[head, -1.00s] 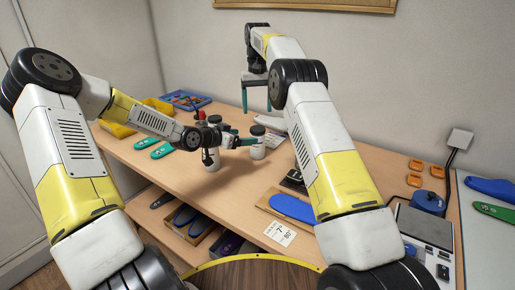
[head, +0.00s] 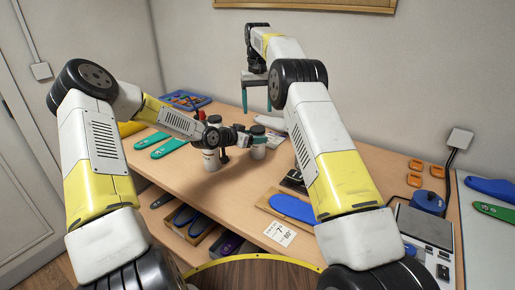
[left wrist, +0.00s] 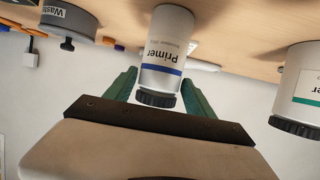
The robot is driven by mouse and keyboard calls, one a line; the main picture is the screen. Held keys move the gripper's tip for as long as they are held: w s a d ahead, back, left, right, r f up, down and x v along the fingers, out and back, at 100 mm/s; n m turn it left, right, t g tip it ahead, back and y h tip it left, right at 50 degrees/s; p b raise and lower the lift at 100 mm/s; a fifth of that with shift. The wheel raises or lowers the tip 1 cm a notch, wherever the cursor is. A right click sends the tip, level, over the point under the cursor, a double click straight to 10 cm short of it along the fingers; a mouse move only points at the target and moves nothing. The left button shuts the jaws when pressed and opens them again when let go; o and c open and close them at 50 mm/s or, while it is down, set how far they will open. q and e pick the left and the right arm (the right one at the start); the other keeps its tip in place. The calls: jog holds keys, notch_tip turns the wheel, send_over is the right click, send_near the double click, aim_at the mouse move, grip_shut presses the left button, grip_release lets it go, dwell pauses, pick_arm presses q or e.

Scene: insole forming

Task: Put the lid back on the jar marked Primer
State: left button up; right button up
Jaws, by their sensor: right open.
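In the left wrist view, which is upside down, the white Primer jar (left wrist: 163,55) has a blue stripe and a black ribbed end, lid or neck I cannot tell. The green fingers of my left gripper (left wrist: 160,90) show on both sides of it; contact is unclear. In the head view my left gripper (head: 245,138) is beside a white jar (head: 258,152) on the bench, partly hiding it. Another white jar (head: 211,160) stands left of it, label unreadable. No separate lid is clearly visible. My right gripper (head: 256,100) hangs open and empty, fingers down, above the back of the bench.
A green-striped jar (left wrist: 298,90) with a black top and a grey Wash container (left wrist: 68,20) flank the Primer jar. Teal insoles (head: 165,148), a blue tray (head: 186,102) and a blue insole (head: 293,207) lie on the bench.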

aim_at(258, 128)
pick_arm(q)
grip_shut()
pick_arm(e)
jog(key=n, duration=0.5)
jog(key=shift+n, duration=0.3)
jog(key=n, duration=1)
jog(key=shift+n, duration=0.4)
jog(key=n, duration=1)
jog(key=shift+n, duration=0.3)
jog(key=shift+f, duration=4)
